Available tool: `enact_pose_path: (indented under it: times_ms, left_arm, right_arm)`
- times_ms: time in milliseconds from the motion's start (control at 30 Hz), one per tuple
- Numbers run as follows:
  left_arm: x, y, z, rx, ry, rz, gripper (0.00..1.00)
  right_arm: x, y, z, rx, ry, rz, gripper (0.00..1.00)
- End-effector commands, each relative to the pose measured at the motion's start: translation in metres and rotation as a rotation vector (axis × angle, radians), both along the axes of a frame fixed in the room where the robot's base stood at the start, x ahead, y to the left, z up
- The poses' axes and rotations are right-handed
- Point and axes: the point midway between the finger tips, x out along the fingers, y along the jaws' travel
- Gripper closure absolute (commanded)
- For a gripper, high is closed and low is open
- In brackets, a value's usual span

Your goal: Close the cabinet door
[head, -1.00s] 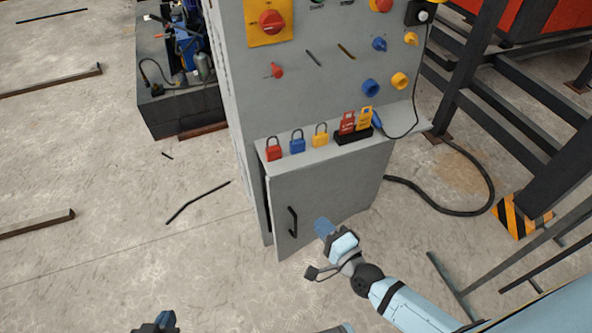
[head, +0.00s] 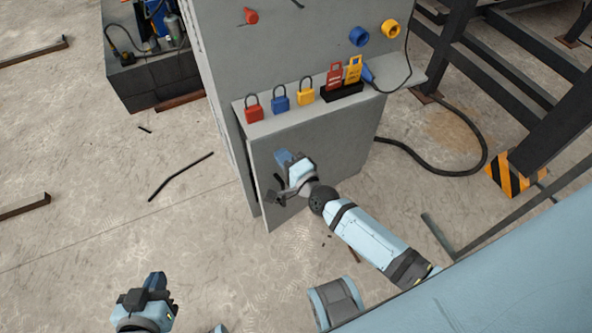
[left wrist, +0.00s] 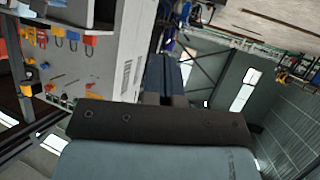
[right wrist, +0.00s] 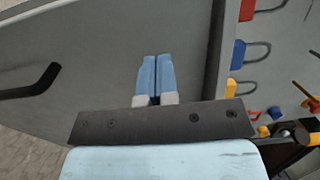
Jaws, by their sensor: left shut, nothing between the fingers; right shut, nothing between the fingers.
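The grey cabinet door (head: 340,150) is low on the grey cabinet and stands slightly ajar, its left edge out from the frame. Its black handle (right wrist: 30,82) shows at the left in the right wrist view; in the head view my right gripper mostly covers it. My right gripper (head: 284,158) is shut and empty, in front of the door's upper left part. Its blue fingertips (right wrist: 156,60) point at the door face; I cannot tell if they touch. My left gripper (head: 155,281) is shut and empty, low and left of the cabinet, away from the door.
A ledge above the door holds red, blue and yellow padlocks (head: 280,98) and a black tag holder (head: 342,92). A black hose (head: 450,168) and dark steel frame lie to the right. The floor left of the cabinet is mostly clear.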

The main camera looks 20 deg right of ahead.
Motion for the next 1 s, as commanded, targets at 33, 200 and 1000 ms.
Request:
enact_pose_path:
  times_ms: [33, 200, 1000]
  left_arm:
    - [0.0, 0.0, -0.001, -0.002, -0.002, 0.0, 1.0]
    - [0.0, -0.001, -0.002, -0.005, -0.003, -0.001, 1.0]
    - [0.01, -0.01, 0.012, -0.057, -0.104, -0.017, 1.0]
  right_arm:
    - [0.007, 0.002, -0.001, 0.0, -0.001, -0.001, 1.0]
    - [0.02, 0.005, -0.001, -0.001, 0.001, -0.001, 1.0]
    - [0.107, 0.025, -0.004, 0.001, -0.003, -0.002, 1.0]
